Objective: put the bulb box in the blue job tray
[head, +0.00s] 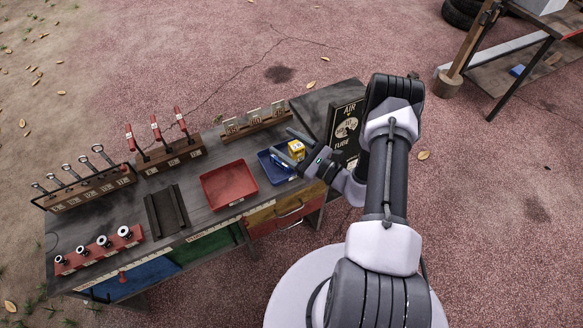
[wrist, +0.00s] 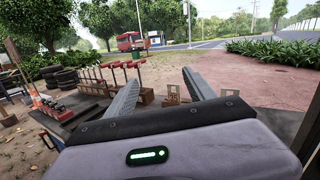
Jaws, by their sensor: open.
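The bulb box, a small yellow box (head: 297,149) with a white patch, shows in the head view at the far right part of the blue job tray (head: 264,167). It appears to sit inside the tray, but the fingers partly cover this area. My gripper (head: 280,141) is above the tray, pointing left, with its two grey fingers spread on either side of the box in the picture. In the wrist view my gripper (wrist: 162,80) is open, with nothing between its fingers. The box is not in sight there.
A red tray (head: 229,184) lies left of the blue one. Racks with red-handled tools (head: 168,152) and cards (head: 255,122) stand along the bench's back. A dark "AIR" sign (head: 346,130) stands right of my gripper. A dark slotted block (head: 166,211) is further left.

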